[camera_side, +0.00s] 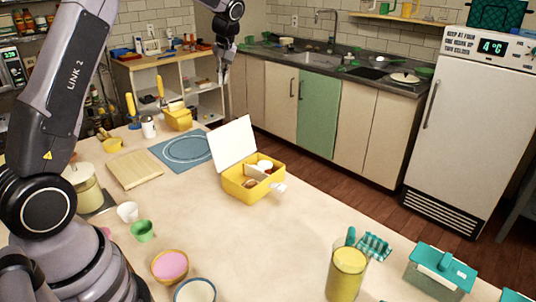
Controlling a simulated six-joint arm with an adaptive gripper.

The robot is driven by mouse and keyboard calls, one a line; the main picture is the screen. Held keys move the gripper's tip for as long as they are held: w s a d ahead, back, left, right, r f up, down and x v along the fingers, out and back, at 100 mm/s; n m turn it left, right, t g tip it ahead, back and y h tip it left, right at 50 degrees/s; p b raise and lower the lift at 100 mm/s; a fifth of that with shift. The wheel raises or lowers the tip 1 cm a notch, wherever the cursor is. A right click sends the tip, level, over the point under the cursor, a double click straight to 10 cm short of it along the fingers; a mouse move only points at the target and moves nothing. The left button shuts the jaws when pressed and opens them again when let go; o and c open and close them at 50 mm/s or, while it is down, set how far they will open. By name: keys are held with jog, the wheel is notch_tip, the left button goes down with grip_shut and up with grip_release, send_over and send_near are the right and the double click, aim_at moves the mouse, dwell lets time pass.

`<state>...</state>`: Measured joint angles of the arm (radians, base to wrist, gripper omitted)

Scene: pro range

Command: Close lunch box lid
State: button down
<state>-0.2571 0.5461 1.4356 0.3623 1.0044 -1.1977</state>
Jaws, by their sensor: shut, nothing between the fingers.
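A yellow lunch box (241,190) sits on the table near the middle of the side view. Its white lid (232,143) stands up at the box's back left edge, tilted open. Food items (263,166) show inside the box, some of them round and pale or brown. My gripper (223,80) is high up at the top of the view, above the box in the picture and apart from it. It points down, its fingers are shut and it holds nothing.
A small whitish item (278,188) lies by the box's right side. A blue mat (180,149) and a wooden board (133,169) lie to the left. Bowls (170,265) and a yellow-filled glass (346,272) stand at the front. The table between is clear.

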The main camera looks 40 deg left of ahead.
aim_at(230, 124)
jog(key=w+a+f+n, duration=0.1)
jog(key=a+f, duration=0.2)
jog(key=f, duration=0.3)
jog(key=w+a+f+n+g, duration=0.1)
jog(key=w+a+f+n, duration=0.1)
jog(key=f, duration=0.5)
jog(key=w+a+f+n+y, duration=0.1)
jog(key=a+f, duration=0.3)
jog(key=f, duration=0.3)
jog(key=shift+w+f+g, duration=0.1)
jog(key=shift+w+g, duration=0.2)
jog(key=shift+d, duration=0.6)
jog(key=shift+d+r, duration=0.1)
jog(key=shift+r, duration=0.1)
jog(key=shift+w+d+r+y, duration=0.1)
jog(key=shift+d+r+y, duration=0.1)
jog(key=shift+d+y, duration=0.25)
jog(key=shift+w+d+r+y, duration=0.1)
jog(key=shift+d+r+y, duration=0.1)
jog(key=shift+d+y, duration=0.25)
jog(key=d+y, duration=0.7)
jog(key=shift+w+d+r+g+y, duration=0.15)
jog(key=shift+w+d+g+y, duration=0.15)
jog(key=shift+d+g, duration=0.1)
jog(key=shift+a+r, duration=0.1)
jog(key=shift+r, duration=0.05)
